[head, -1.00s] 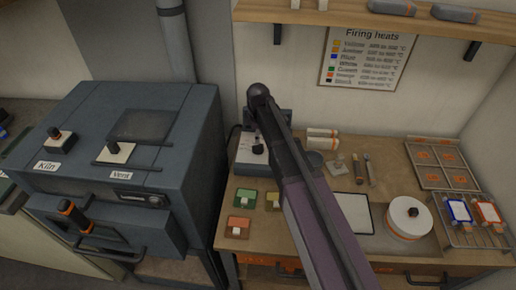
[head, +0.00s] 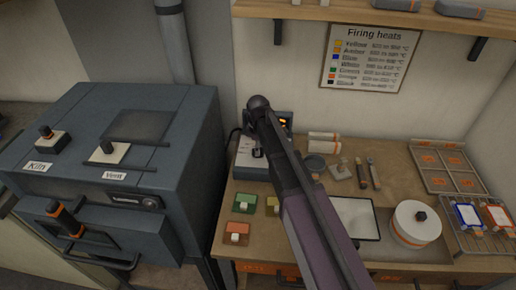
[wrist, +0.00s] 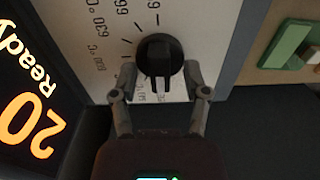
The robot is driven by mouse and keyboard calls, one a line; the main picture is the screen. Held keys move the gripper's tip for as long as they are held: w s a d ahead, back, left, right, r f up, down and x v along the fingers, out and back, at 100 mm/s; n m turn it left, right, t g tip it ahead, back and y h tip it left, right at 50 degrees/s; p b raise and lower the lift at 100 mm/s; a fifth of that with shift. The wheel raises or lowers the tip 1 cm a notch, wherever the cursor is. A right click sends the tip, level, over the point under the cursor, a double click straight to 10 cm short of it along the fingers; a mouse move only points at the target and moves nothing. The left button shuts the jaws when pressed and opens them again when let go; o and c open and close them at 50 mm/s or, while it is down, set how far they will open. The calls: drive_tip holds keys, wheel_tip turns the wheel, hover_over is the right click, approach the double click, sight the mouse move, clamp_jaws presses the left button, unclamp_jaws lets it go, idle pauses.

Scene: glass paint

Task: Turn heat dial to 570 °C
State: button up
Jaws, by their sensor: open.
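The heat dial (wrist: 160,50) is a round black knob with a raised grip bar on a pale panel (wrist: 90,15) with a printed scale, seen in the wrist view. Marks of 600 °C and 630 °C are readable left of it; which mark it points to I cannot tell. My gripper (wrist: 161,72) is open, one fingertip on each side of the dial's lower part; contact is not clear. A lit display (wrist: 30,110) reads "20" and "Ready", its left part cut off. In the head view the controller (head: 250,172) stands on the bench, partly behind my arm, which hides the gripper.
A dark blue kiln (head: 110,150) with knobs marked Kiln and Vent stands left. Coloured blocks, including a green one (head: 245,200), sit in front of the controller. A turntable (head: 416,222) and wire rack (head: 462,238) are right. A Firing heats chart (head: 370,60) hangs behind.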

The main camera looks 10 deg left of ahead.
clamp_jaws()
drive_tip(key=shift+m, duration=0.5)
drive_tip(key=m, duration=0.4)
drive_tip(key=shift+m, duration=0.3)
drive_tip(key=m, duration=0.6)
idle(0.5)
unclamp_jaws()
